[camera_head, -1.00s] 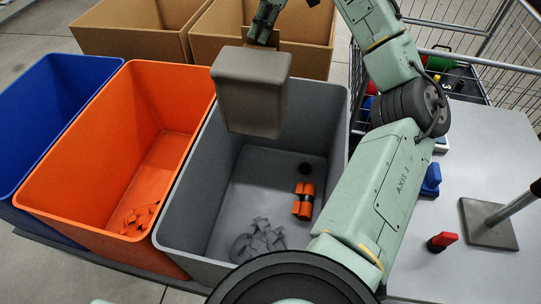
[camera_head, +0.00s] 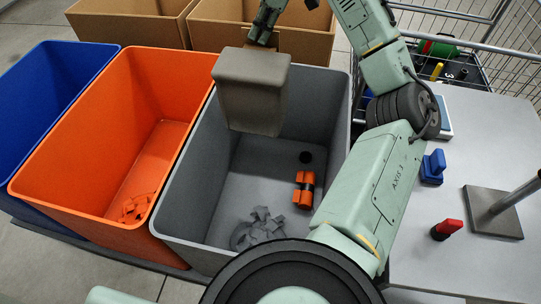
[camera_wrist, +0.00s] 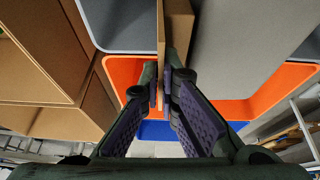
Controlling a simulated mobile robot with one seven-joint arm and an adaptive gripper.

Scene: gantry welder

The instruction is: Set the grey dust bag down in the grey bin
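The grey dust bag (camera_head: 252,92), a boxy brownish-grey block, hangs over the far part of the grey bin (camera_head: 348,115). My gripper (camera_head: 261,38) is above the bag, at its top edge. In the wrist view my fingers (camera_wrist: 164,82) are closed on both sides of a thin brownish upright edge, which seems to be part of the bag. The bag is roughly upright, with its lower end within the bin's outline. How far it is above the floor is hard to tell. The bag hides part of the bin's back wall.
An orange bin (camera_head: 70,150) and a blue bin (camera_head: 40,90) stand left, cardboard boxes (camera_head: 130,25) behind. A table (camera_head: 470,140) and wire cart are right.

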